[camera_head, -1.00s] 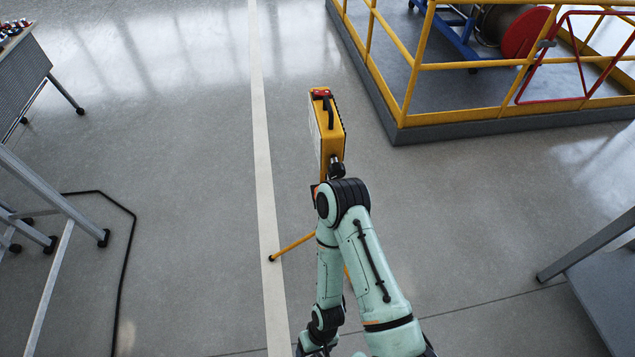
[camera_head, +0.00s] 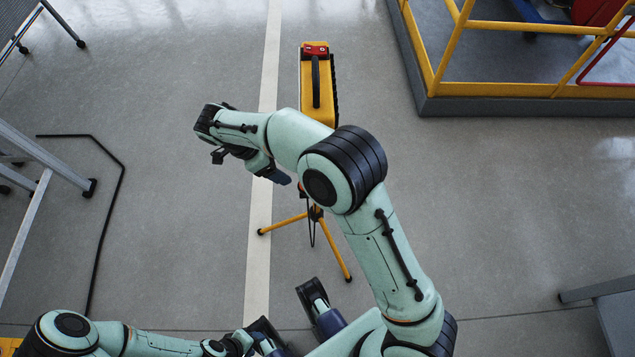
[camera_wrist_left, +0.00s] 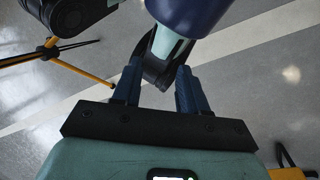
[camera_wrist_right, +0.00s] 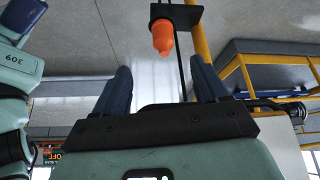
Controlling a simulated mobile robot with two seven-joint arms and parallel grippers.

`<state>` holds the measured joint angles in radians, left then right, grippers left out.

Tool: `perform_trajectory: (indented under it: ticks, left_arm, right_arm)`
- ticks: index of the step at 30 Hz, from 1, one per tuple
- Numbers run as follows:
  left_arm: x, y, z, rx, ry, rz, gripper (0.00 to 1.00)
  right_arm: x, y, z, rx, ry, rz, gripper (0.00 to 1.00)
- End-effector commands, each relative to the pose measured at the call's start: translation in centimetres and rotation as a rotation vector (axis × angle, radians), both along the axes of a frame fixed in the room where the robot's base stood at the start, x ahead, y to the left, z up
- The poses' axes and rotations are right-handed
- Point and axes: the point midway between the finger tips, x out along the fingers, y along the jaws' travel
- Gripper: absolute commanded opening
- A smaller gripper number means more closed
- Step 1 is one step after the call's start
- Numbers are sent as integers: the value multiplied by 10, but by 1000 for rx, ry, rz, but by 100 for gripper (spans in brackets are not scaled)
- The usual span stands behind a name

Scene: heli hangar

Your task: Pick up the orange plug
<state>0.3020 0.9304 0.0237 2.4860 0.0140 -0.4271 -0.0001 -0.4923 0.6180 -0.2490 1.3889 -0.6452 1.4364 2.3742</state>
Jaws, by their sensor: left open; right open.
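The orange plug (camera_wrist_right: 163,37) shows at the top of the right wrist view, beside a black bracket (camera_wrist_right: 178,16). It lies beyond my right fingertips, right of centre between them, with a gap. My right gripper (camera_wrist_right: 160,85) is open and empty. In the head view my right arm folds left across the scene, and a dark finger (camera_head: 275,174) shows below the forearm, near the tripod. My left gripper (camera_head: 263,338) is low in the head view; its fingers (camera_wrist_left: 158,88) are open in the left wrist view, with nothing clearly between them. The forearm hides part of the device.
A yellow case (camera_head: 318,82) with a red top stands on a yellow tripod (camera_head: 286,224), its legs spread on the floor. A yellow-railed platform (camera_head: 520,103) is at upper right. Grey frame legs (camera_head: 50,165) stand at left, a grey table (camera_head: 615,310) at lower right.

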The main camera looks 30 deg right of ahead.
Motion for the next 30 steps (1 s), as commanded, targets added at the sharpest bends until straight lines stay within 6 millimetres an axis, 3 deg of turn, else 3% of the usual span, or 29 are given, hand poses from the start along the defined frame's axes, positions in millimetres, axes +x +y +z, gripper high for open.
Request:
perform_trajectory:
  ticks: [4,12,23,30]
  left_arm:
    - [1,0,-4,1,-5,2,43]
    - [4,0,-11,3,-15,4,43]
    - [7,1,-15,5,-24,6,43]
    - [16,5,-23,16,-47,16,43]
  right_arm:
    - [-1,-8,-1,-31,-24,-49,73]
    - [-10,-32,-47,-30,-21,-48,73]
    - [-14,-44,-70,-28,-23,-46,73]
    - [-18,-61,-102,-28,-21,-47,73]
